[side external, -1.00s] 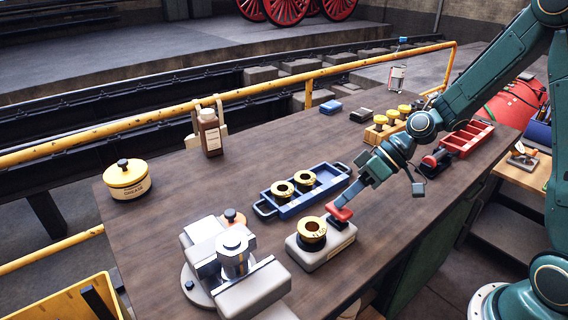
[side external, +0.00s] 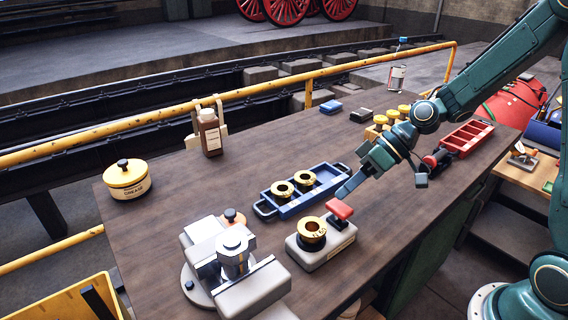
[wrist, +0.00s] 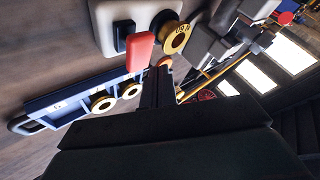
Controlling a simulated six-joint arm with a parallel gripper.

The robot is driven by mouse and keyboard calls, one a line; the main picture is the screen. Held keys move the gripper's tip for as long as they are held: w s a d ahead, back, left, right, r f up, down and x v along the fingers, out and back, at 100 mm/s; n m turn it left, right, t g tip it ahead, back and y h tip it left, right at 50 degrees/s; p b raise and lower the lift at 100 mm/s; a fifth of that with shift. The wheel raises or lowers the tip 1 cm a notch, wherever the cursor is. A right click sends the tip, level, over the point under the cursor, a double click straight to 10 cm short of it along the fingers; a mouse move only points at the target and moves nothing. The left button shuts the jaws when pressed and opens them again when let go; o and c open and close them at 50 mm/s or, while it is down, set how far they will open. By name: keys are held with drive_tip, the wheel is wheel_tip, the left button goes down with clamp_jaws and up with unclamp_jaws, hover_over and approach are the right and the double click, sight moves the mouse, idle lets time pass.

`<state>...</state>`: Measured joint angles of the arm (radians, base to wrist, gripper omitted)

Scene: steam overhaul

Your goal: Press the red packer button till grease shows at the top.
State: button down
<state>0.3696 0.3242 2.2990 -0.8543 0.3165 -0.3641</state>
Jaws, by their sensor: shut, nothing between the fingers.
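The packer is a pale grey block (side external: 320,256) with a brass ring (side external: 312,230) on top and a red button (side external: 339,208) at its back right. In the wrist view the red button (wrist: 139,52) stands beside the brass ring (wrist: 176,39). My gripper (side external: 343,194) is shut and empty, just behind and above the button, apart from it. Its narrow shut fingers also show in the wrist view (wrist: 157,84). The ring looks dark inside; I cannot make out grease at its top.
A blue tray (side external: 265,208) with two brass rings lies behind the packer. A grey vise-like fixture (side external: 252,292) stands to the left.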

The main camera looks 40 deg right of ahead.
sight(345, 205)
drive_tip(key=shift+r, duration=2.25)
drive_tip(key=shift+r, duration=0.1)
idle(1.1)
wheel_tip(345, 205, up, 4)
drive_tip(key=shift+f, duration=0.2)
drive_tip(key=shift+f, duration=0.1)
drive_tip(key=shift+f, duration=4.3)
drive_tip(key=shift+f, duration=0.45)
